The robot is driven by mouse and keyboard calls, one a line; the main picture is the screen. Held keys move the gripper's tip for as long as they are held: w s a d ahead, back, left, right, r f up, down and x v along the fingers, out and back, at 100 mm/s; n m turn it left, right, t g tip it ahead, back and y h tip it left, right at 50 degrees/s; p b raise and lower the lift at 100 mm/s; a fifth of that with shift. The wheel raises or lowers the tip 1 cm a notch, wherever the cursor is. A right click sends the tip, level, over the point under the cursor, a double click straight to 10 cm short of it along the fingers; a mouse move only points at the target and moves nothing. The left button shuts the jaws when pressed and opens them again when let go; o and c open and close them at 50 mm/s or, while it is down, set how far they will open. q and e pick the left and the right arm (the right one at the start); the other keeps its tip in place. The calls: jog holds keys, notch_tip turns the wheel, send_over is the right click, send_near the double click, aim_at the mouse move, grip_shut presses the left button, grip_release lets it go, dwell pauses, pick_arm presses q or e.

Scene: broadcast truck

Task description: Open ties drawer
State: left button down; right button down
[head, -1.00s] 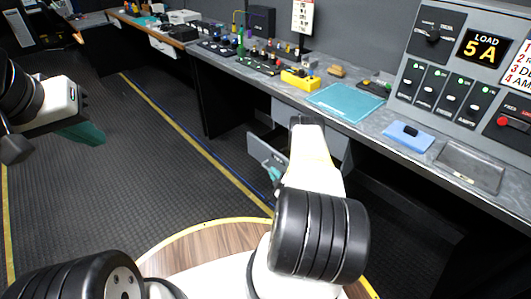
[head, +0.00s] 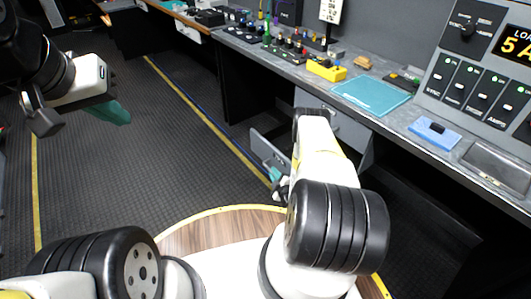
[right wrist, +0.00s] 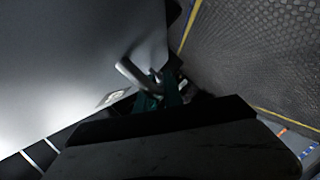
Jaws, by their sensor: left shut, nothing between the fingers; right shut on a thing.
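The grey drawer front (head: 268,149) stands out from the cabinet (head: 345,128) under the counter in the head view. My right arm hides much of the drawer behind it. In the right wrist view a large grey panel (right wrist: 70,60) has a metal bar handle (right wrist: 130,72) and a small pale label (right wrist: 112,99), too blurred to read. My right gripper (right wrist: 163,92) has its teal fingers shut on the handle; it also shows at the drawer front in the head view (head: 275,175). My left gripper (head: 120,113) is shut and empty over the floor, far from the drawer.
The counter above holds a teal mat (head: 372,95), a yellow box (head: 326,69), a blue pad (head: 434,133) and a grey tray (head: 498,166). A control panel (head: 485,85) stands at the right. The dark floor (head: 170,140) at left is clear.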

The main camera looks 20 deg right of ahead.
jog(key=shift+s, duration=0.1)
jog(key=c, duration=1.5)
grip_release()
jog(key=shift+v, duration=3.85)
